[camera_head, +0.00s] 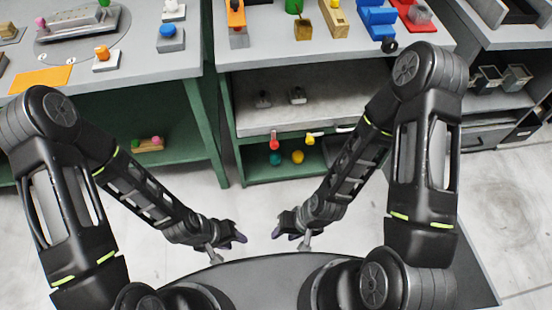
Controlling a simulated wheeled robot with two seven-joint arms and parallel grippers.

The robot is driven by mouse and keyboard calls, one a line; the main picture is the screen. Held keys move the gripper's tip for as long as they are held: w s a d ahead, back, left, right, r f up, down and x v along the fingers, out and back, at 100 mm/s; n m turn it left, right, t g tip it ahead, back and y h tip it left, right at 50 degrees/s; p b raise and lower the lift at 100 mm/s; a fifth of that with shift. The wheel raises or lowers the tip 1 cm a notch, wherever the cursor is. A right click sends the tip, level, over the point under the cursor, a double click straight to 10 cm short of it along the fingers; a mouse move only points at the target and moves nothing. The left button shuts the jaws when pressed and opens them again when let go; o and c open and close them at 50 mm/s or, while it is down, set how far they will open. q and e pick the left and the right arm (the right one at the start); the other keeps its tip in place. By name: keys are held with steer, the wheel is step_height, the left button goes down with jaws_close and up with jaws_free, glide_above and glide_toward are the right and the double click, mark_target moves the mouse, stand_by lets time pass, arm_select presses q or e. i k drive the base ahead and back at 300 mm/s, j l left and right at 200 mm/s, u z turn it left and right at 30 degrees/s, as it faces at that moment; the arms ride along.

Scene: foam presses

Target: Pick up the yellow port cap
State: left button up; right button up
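A round yellow piece (297,157), which may be the yellow port cap, sits on the low shelf of the green cabinet, beside a round teal piece (275,158). Another small yellow piece (310,138) shows just above it, next to a red one (274,140). They are too small for me to tell which is a cap. My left gripper (234,238) and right gripper (284,231) hang near my base, in front of and well apart from the shelf. Nothing shows held in either, and their finger gaps are not clear.
The green cabinet's grey top (270,52) carries an orange item (237,20), a yellow block (338,18), blue (376,22) and red pieces. A grey middle shelf (300,118) lies above the low shelf. A workbench stands left. Pale floor (262,205) is clear before the cabinet.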

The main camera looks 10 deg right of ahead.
mark_target(298, 157)
steer(key=i+l, duration=0.1)
steer(key=l, duration=0.3)
steer(key=i+l, duration=0.1)
steer(key=l, duration=0.3)
steer(key=i+l, duration=0.15)
steer(key=l, duration=0.25)
